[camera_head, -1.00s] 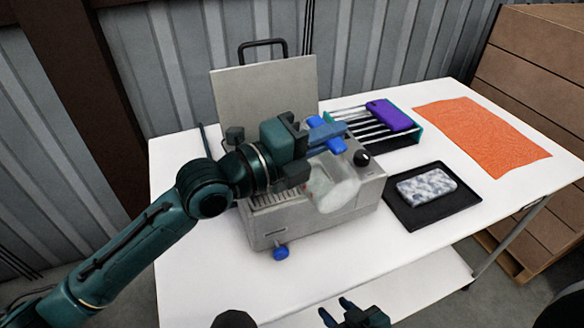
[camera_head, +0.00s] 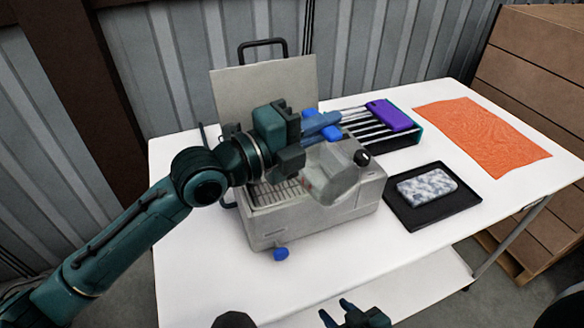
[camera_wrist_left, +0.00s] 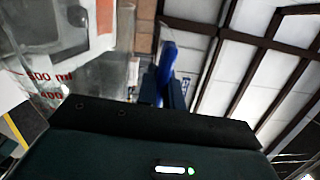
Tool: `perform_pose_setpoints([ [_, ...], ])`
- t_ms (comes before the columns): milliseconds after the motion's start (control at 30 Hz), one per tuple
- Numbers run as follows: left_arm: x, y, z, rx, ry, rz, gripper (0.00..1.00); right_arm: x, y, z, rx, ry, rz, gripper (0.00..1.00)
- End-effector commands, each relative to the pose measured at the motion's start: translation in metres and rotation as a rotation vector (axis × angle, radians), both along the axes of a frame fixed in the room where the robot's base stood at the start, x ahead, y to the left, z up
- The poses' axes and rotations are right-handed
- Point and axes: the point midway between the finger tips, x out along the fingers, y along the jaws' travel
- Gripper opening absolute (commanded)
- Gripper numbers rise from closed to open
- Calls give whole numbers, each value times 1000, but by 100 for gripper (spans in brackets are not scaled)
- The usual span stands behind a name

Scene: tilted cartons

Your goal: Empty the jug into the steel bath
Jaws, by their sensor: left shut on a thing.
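The clear jug (camera_head: 328,178) is strongly tilted over the steel bath (camera_head: 318,217), above its right part. My left gripper (camera_head: 322,126) is shut on the jug, at its handle side, which the fingers partly hide. I cannot tell how much liquid is left in the jug. The bath's lid (camera_head: 262,92) stands open behind it, and a slatted rack shows inside the bath. My right gripper (camera_head: 336,310) is empty and open at the bottom edge.
A blue tap (camera_head: 281,253) sticks out from the bath's front. To the right are a rack with a purple case (camera_head: 390,115), a black tray (camera_head: 412,216) with a mottled block (camera_head: 427,187), and an orange cloth (camera_head: 482,137). The white table (camera_head: 195,270) is clear at front left.

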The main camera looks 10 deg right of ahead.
Motion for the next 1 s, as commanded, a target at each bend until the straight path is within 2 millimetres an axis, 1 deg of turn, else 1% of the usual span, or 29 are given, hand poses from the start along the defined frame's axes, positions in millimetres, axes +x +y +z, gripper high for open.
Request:
perform_pose_setpoints([
  [700, 12, 5, 6, -33, 85, 0, 0, 1, 4, -1, 9, -9, 5, 36],
  [767, 6, 2, 6, -22, 55, -2, 0, 1, 4, 5, 9, -9, 6, 36],
  [800, -4, -1, 4, -2, 2, -1, 0, 1, 4, 11, 8, -8, 6, 36],
  [833, -10, -4, -3, 16, -46, 0, 0, 1, 3, 8, 6, -7, 4, 36],
  [900, -18, -7, -10, 45, -124, 6, 0, 1, 2, 7, 4, -4, 2, 36],
  [1000, -19, -7, -10, 53, -146, 8, 0, 0, -1, 3, 0, 0, -2, 36],
])
